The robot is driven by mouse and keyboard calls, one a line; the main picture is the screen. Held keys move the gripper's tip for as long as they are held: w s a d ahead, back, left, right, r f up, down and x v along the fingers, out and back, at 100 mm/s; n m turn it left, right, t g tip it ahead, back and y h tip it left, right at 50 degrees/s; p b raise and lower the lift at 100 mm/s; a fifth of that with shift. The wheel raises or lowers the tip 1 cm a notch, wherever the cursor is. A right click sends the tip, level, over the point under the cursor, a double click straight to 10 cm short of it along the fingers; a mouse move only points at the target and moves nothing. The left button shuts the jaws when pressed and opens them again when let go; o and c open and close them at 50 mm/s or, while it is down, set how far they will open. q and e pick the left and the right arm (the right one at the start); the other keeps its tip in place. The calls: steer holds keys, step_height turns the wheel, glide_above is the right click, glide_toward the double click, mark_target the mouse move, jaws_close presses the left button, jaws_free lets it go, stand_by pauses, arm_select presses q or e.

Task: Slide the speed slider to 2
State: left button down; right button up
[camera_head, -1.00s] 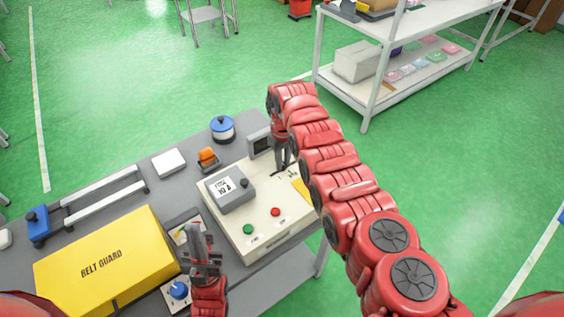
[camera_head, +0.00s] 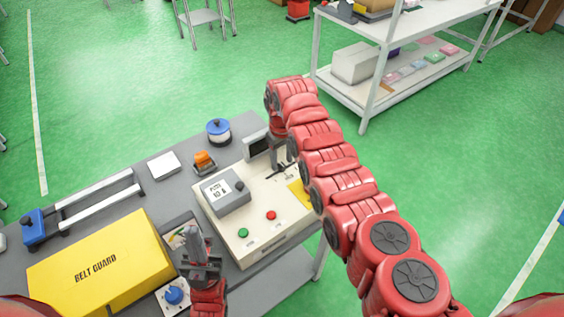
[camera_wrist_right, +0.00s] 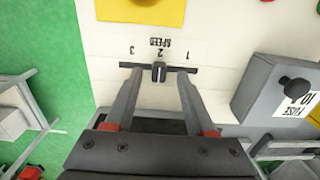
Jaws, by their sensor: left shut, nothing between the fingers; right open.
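The speed slider (camera_wrist_right: 159,72) is a small dark knob on a black slot in the cream control box (camera_head: 270,238). In the right wrist view the knob stands at the mark 2, between the marks 3 on the left and 1 on the right. My right gripper (camera_wrist_right: 158,76) is open, with one finger on each side of the knob and a gap to both. In the head view my right gripper (camera_head: 281,158) is over the far right part of the box. My left gripper (camera_head: 194,242) is shut and empty, near the box's left side.
A grey fuse unit (camera_head: 223,192), a green button (camera_head: 243,232) and a red button (camera_head: 271,215) are on the box. A yellow belt guard (camera_head: 95,265) and a blue dial (camera_head: 174,295) lie to the left. A white shelf (camera_head: 365,105) stands behind.

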mark_target(283, 165)
step_height(283, 165, up, 16)
steer(key=shift+d, duration=0.3)
steer(key=shift+w+f, duration=0.1)
steer(key=shift+f, duration=0.05)
stand_by(0.4)
